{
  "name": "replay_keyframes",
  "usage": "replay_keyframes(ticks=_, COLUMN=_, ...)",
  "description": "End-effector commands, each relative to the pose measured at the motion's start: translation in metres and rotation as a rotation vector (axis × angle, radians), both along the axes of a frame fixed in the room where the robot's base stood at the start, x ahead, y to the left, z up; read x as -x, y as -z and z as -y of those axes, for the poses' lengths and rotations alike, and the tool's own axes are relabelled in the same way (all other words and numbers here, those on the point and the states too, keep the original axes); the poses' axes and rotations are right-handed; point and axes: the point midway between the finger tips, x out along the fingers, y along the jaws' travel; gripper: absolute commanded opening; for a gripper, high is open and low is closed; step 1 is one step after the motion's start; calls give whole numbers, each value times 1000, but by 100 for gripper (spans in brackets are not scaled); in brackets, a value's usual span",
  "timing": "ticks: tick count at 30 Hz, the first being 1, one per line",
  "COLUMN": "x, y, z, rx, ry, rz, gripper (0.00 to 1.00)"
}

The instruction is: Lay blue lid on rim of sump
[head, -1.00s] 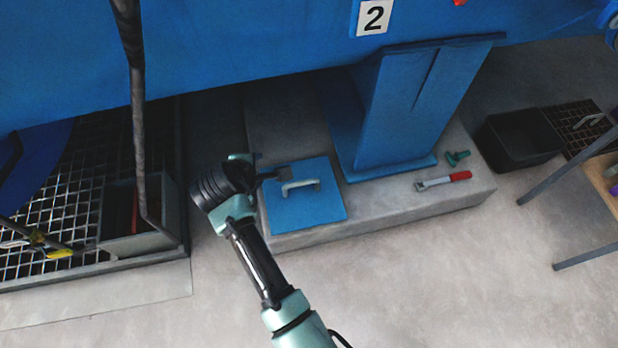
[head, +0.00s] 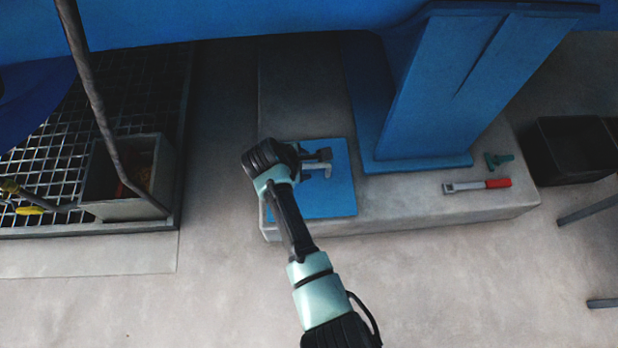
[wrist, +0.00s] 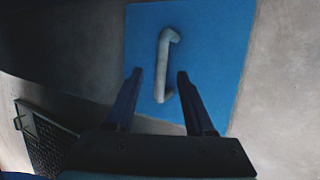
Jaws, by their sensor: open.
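The blue lid (head: 330,200) is a flat square plate lying on the concrete plinth, with a pale bar handle (head: 329,167) on top. In the wrist view the lid (wrist: 215,60) and its handle (wrist: 164,62) lie ahead of the fingers. My gripper (head: 323,160) is open over the lid. In the wrist view my gripper's fingers (wrist: 158,76) are on either side of the handle's line; I cannot tell how far above it they are. The open grey box (head: 125,208), apparently the sump, is at left by the grating, with its top uncovered.
A pipe (head: 95,95) slants down into the grey box. A blue support leg (head: 440,90) stands close right of the lid. A red-handled tool (head: 478,185) and a green fitting (head: 498,160) lie on the plinth (head: 400,210). The floor in front is clear.

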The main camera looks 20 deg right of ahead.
Motion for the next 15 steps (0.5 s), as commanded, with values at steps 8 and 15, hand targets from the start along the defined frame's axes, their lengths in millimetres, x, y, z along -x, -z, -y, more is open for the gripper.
replay_keyframes(ticks=8, x=-4, y=19, z=5, rx=1, ry=1, rz=2, gripper=54)
replay_keyframes(ticks=15, x=-12, y=44, z=14, rx=1, ry=1, rz=1, gripper=54)
